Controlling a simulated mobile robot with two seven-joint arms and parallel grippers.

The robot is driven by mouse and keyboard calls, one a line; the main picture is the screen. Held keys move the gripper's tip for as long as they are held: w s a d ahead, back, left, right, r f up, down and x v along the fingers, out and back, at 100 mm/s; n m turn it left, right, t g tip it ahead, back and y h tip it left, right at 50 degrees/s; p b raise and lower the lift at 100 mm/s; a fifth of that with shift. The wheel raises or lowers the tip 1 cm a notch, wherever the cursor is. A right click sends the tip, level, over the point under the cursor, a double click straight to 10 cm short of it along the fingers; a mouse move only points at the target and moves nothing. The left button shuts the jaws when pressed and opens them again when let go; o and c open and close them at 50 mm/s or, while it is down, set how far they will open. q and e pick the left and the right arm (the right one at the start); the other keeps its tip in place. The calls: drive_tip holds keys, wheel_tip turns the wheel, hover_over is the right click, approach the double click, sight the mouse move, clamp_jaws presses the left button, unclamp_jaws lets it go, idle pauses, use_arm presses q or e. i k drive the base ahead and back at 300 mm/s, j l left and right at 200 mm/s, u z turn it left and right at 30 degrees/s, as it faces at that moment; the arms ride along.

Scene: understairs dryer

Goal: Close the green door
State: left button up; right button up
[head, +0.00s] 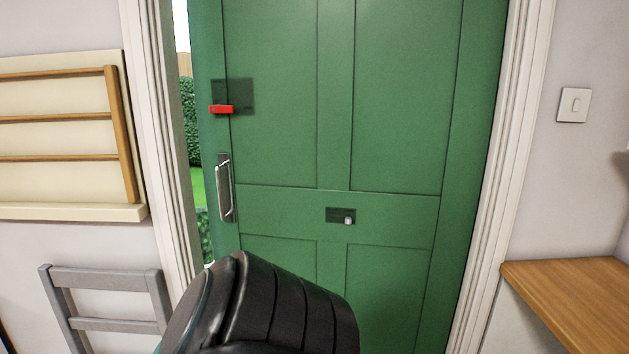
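The green door (400,95) fills the middle of the head view. It stands slightly ajar: a narrow gap along its left edge shows a hedge and grass outside. A silver pull handle (225,188) is on its left side, with a red latch piece (221,109) on a dark plate above it. A small plate with a silver knob (347,220) sits near the door's middle. A dark part of my own arm covers the door's lower left. Neither gripper's fingers can be seen, so contact with the door cannot be told.
A white door frame (163,150) borders the opening on both sides. A wooden drying rack (65,118) hangs on the left wall, above a grey chair (108,324). A wooden worktop (570,295) and a light switch (573,105) are at the right.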

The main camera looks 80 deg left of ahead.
sight(377, 113)
drive_tip(key=u, duration=2.45)
